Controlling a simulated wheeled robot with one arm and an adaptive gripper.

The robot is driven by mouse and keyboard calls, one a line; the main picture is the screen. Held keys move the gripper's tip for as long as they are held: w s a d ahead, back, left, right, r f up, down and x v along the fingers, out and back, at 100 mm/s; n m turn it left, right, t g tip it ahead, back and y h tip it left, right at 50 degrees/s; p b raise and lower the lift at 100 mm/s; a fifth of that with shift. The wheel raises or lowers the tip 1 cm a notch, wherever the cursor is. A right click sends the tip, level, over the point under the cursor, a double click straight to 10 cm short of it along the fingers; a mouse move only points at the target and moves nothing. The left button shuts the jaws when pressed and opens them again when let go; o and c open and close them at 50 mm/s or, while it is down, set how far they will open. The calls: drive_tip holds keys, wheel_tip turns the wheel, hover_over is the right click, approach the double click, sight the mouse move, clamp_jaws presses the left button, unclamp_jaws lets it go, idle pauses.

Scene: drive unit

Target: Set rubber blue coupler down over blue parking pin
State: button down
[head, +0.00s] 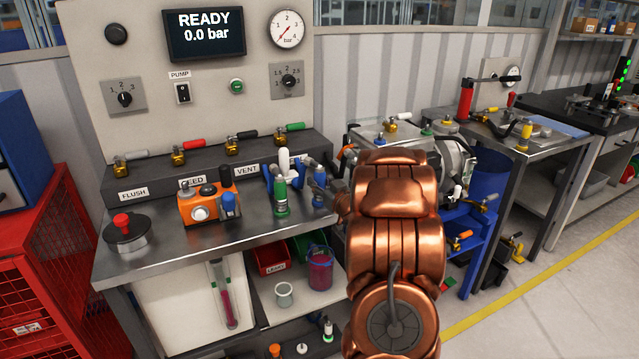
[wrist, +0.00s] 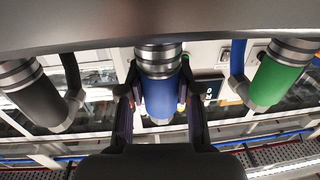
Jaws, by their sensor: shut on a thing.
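The blue coupler (wrist: 160,97) is in the middle of the wrist view, between the two fingers of my gripper (wrist: 161,90), which is shut on it. Silver rings (wrist: 158,60) meet one end of its blue sleeve; I cannot tell whether they belong to the coupler or to the pin. In the head view my gripper (head: 325,188) is above the right part of the steel bench, small and partly behind my copper arm. A blue patch (head: 319,199) shows at it. The blue parking pin cannot be made out clearly in either view.
A green coupler (head: 280,197) stands close left of my gripper; it also shows in the wrist view (wrist: 277,80). A dark coupler (wrist: 38,92) is on the other side there. An orange unit (head: 205,206) and a red-knobbed round part (head: 126,235) stand on the bench.

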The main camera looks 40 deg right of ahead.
drive_tip(key=c, duration=0.7)
unclamp_jaws()
drive_tip(key=shift+s, duration=0.1)
drive_tip(key=v, duration=1.2)
